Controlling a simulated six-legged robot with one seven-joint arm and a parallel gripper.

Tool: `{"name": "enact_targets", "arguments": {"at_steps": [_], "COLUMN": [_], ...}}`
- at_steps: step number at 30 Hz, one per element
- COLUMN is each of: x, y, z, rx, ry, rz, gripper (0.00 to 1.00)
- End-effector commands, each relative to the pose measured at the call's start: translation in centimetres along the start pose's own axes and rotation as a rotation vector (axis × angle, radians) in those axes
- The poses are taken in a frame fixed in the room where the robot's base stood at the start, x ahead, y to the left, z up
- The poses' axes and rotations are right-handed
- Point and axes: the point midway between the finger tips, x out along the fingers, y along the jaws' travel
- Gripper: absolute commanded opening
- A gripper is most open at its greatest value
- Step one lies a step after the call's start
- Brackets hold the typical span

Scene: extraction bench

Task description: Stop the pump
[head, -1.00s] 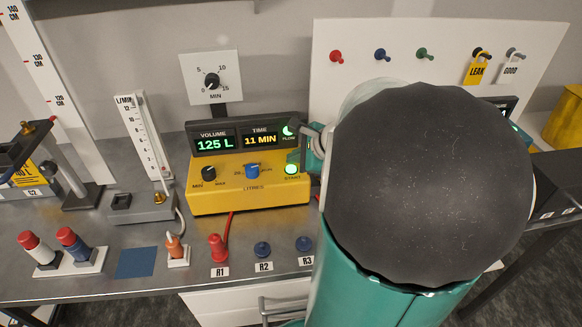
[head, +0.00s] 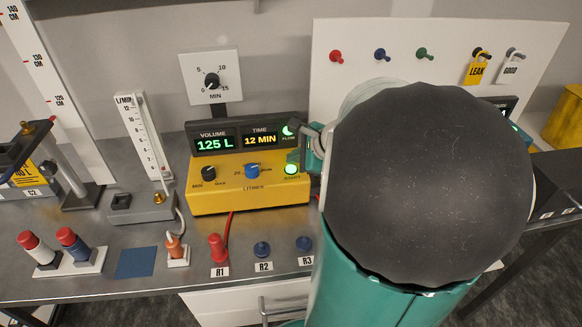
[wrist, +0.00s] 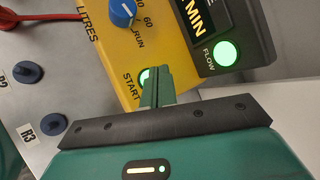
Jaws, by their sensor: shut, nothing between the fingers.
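The yellow pump box (head: 235,198) stands on the bench in the head view, with a display reading 125 L and 12 MIN. Its green START button (head: 291,169) is lit, and the green FLOW lamp (head: 288,130) is lit too. A blue knob (head: 252,171) and a black knob (head: 209,173) are on its face. In the wrist view my gripper (wrist: 153,72) is shut and empty, its tips at the START button (wrist: 145,78) and partly covering it. I cannot tell whether they touch. The blue knob (wrist: 122,12) points toward RUN there.
A dial marked MIN (head: 211,78) stands behind the box. A flow tube (head: 145,138) stands left. Red plug R1 (head: 217,248) and blue plugs R2 (head: 262,249) and R3 (head: 304,243) are in front. LEAK (head: 477,69) and GOOD (head: 511,67) tags hang on the white board.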

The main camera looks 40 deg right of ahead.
Motion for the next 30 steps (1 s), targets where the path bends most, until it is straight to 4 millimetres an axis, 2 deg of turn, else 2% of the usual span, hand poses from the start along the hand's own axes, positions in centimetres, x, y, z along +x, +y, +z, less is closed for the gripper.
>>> {"name": "enact_targets", "arguments": {"at_steps": [30], "x": [0.61], "y": [0.45], "z": [-0.44], "rx": [0.0], "ry": [0.0], "rz": [0.0], "gripper": [0.0]}}
